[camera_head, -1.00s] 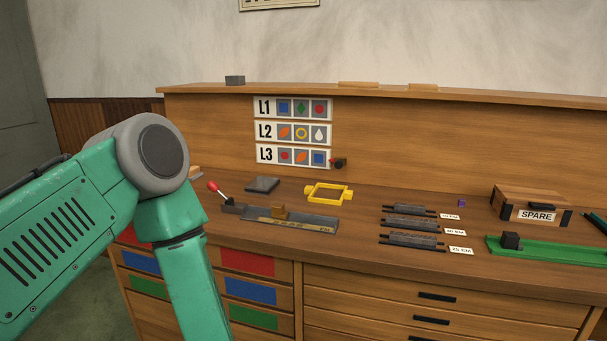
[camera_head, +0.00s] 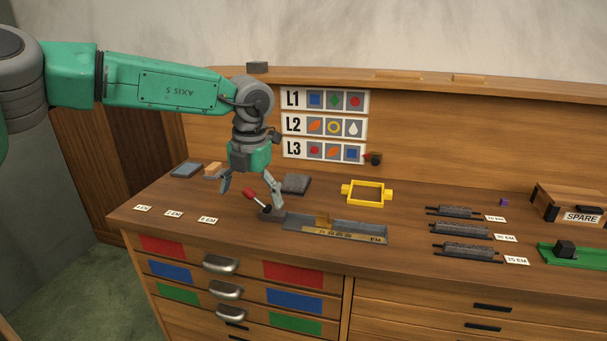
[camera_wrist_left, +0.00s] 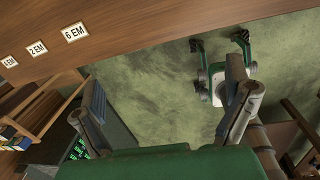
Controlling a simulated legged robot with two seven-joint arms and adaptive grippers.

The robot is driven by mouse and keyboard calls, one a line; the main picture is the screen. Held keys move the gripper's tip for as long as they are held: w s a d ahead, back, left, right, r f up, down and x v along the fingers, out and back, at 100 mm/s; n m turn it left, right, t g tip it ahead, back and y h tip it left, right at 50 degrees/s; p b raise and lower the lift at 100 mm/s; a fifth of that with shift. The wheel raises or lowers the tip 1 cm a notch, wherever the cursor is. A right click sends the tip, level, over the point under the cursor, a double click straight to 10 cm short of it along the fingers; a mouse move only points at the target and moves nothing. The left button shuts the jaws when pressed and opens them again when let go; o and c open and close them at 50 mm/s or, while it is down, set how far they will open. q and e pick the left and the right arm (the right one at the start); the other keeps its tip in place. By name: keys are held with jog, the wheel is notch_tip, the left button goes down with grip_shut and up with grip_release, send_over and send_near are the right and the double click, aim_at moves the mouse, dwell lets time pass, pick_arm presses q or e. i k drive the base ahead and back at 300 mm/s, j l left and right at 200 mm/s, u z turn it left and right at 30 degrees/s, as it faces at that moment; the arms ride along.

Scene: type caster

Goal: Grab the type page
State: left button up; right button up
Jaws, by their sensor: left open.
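I cannot tell for sure which thing is the type page. A dark grey flat slab (camera_head: 295,184) lies on the bench behind the red-tipped lever (camera_head: 250,194). A second dark slab (camera_head: 187,170) lies farther left. A grey metal tray (camera_head: 335,232) with a brass block and a marked "EM" scale lies in front. A yellow frame (camera_head: 367,193) lies at its back right. My left gripper (camera_head: 251,195) is open and empty, pointing down above the bench by the lever. In the left wrist view the open fingers (camera_wrist_left: 167,88) have only floor between them. My right gripper is out of view.
Dark roller-like bars (camera_head: 460,229) with EM labels lie to the right, near a green tray (camera_head: 573,254) and a SPARE box (camera_head: 569,203). Small EM cards (camera_head: 174,213) lie along the left front. Drawers with handles (camera_head: 221,264) are below.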

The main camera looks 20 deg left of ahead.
aim_at(293, 185)
jog(key=i, duration=0.9)
